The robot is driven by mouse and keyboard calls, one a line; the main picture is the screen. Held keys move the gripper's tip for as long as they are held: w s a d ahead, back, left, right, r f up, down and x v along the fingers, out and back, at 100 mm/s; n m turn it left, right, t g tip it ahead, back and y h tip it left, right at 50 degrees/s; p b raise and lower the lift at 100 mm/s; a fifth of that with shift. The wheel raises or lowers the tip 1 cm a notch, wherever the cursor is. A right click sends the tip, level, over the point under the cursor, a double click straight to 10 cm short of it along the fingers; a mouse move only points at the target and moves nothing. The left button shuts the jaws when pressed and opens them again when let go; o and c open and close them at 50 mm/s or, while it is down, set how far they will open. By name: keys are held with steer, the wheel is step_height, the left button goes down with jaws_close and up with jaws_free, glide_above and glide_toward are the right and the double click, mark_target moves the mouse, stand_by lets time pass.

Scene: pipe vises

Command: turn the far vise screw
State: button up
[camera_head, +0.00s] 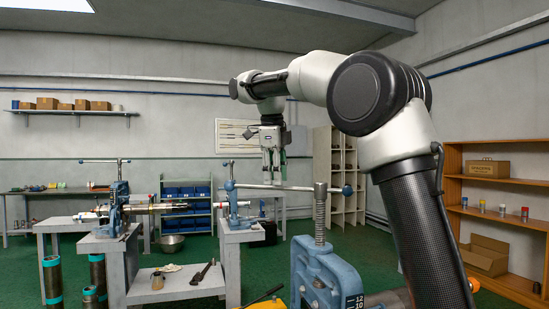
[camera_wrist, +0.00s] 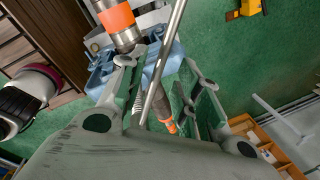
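Three blue vises show in the head view: a near one (camera_head: 329,270) with an upright threaded screw (camera_head: 320,215), a middle one (camera_head: 232,206) and a left one (camera_head: 118,206) with a crossbar on top. A long steel bar (camera_head: 300,189) with blue ends crosses the near screw. My gripper (camera_head: 272,178) points down, its fingertips close to that bar in the picture. In the wrist view my gripper (camera_wrist: 168,88) is open, and a steel bar (camera_wrist: 166,55) passes between its fingers, apparently not clamped. A blue vise (camera_wrist: 103,74) lies beyond; I cannot tell which vise it is.
An orange-banded pipe (camera_wrist: 117,18) runs past the vise in the wrist view. Grey benches (camera_head: 180,292) hold the left and middle vises. A wooden shelf (camera_head: 508,200) stands at right, blue bins (camera_head: 187,195) behind. Green floor (camera_head: 375,241) is clear between.

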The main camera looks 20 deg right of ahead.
step_height(320, 180, up, 10)
steer(key=s+a, duration=0.1)
steer(key=shift+s, duration=0.3)
steer(key=shift+r, duration=0.1)
steer(key=s+d+f+n, duration=0.4)
steer(key=s+d+n, duration=0.3)
steer(key=s+n, duration=0.1)
steer(key=s+d+f+n+t, duration=0.1)
steer(key=s+d+f+n, duration=0.2)
steer(key=s+f+n, duration=0.5)
steer(key=s+d+f+n+t+y, duration=0.1)
steer(key=s+d+f+n, duration=0.2)
steer(key=s+f+n, duration=0.6)
steer(key=s+f, duration=0.6)
steer(key=f, duration=0.3)
steer(key=shift+s+d+f+t, duration=0.15)
steer(key=shift+d+f+t, duration=0.1)
steer(key=shift+d+t, duration=0.05)
steer(key=shift+d, duration=0.1)
